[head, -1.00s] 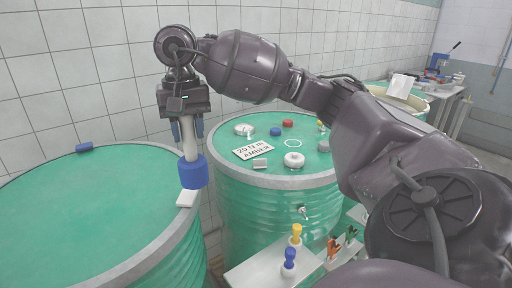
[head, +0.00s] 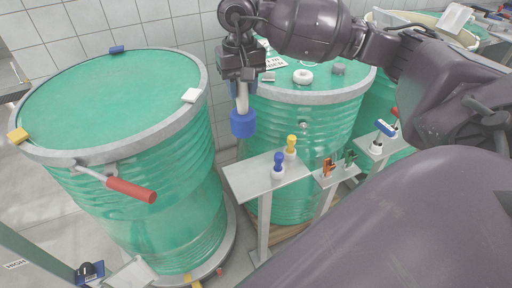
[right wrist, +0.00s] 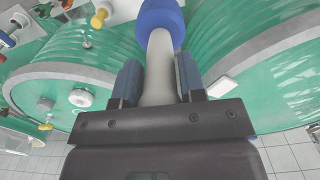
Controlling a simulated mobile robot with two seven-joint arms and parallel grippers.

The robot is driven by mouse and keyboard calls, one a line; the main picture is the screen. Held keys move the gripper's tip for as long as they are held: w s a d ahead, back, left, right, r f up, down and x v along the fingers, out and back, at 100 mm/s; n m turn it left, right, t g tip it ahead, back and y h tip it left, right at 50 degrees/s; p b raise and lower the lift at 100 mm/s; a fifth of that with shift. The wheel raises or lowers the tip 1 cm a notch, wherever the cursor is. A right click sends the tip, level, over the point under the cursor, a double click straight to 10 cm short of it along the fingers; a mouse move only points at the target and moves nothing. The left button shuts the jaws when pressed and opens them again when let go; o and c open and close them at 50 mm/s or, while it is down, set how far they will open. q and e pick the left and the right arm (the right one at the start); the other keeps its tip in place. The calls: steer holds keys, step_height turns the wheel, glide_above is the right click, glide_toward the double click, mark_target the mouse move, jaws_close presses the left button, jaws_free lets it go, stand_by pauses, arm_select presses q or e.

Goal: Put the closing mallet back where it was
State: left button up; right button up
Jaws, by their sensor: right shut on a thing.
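The closing mallet has a white handle and a blue cylindrical head (head: 243,123). My right gripper (head: 242,84) is shut on the white handle, and the mallet hangs head down. In the head view it shows between the two green drums, above and left of a small grey shelf (head: 250,183). In the right wrist view the handle (right wrist: 160,68) is between the blue-padded fingers, with the blue head (right wrist: 160,14) beyond them. I cannot tell which spot the mallet came from. My left gripper is not in view.
The left green drum (head: 105,100) has a closing ring with a red-handled lever (head: 130,189). The right drum (head: 310,120) carries small items on its lid. The shelf holds a blue-topped piece (head: 278,165) and a yellow-topped piece (head: 291,146). Smaller shelves with tools stand farther right.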

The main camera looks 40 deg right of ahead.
steer(key=shift+n, duration=0.4)
steer(key=shift+a+f, duration=0.1)
steer(key=shift+f, duration=0.2)
step_height(320, 180, down, 19)
steer(key=p, duration=0.1)
steer(key=shift+w+f, duration=0.15)
steer(key=shift+f, duration=0.15)
steer(key=o, duration=0.6)
steer(key=shift+f, duration=0.1)
steer(key=o, duration=0.4)
